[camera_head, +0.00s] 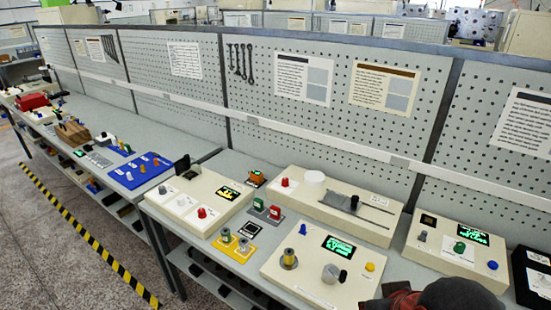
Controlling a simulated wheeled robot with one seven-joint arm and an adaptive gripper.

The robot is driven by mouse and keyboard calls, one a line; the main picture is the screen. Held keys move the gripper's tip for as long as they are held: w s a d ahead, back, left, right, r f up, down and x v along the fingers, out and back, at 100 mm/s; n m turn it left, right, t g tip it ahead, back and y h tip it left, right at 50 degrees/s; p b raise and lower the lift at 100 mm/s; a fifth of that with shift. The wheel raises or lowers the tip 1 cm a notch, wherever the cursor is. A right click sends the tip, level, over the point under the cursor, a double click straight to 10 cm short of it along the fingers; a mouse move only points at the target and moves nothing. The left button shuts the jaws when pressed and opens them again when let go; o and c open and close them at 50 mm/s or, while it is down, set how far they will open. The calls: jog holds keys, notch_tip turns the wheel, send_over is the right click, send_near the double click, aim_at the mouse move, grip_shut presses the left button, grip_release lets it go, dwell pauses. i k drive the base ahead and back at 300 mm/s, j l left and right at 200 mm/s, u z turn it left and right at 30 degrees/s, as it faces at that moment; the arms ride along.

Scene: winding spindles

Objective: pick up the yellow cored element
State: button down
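A small yellow cored element (290,259), looking like a brass-yellow spool with a grey top, stands upright at the left of a cream winding panel (303,288). The panel also bears a grey round knob (331,274), a lit green display (340,247) and a yellow button (369,267). A yellow plate (237,254) to the left holds two small dark-topped spools (226,235). I cannot make out my gripper's fingers in this view, and nothing is seen touching the yellow element.
A dark rounded shape (455,294) covers the bottom right of the bench. Cream panels with a slider (345,207) and a green display (470,234) stand behind and to the right. A perforated back wall (300,110) runs behind. The floor (45,245) at left is clear.

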aim_at(288, 253)
jog(key=l+u, duration=0.2)
jog(key=u, duration=0.2)
jog(key=k+l+u, duration=0.1)
jog(key=u, duration=0.25)
jog(key=l+u, duration=0.2)
jog(key=u, duration=0.2)
jog(key=k+j, duration=0.05)
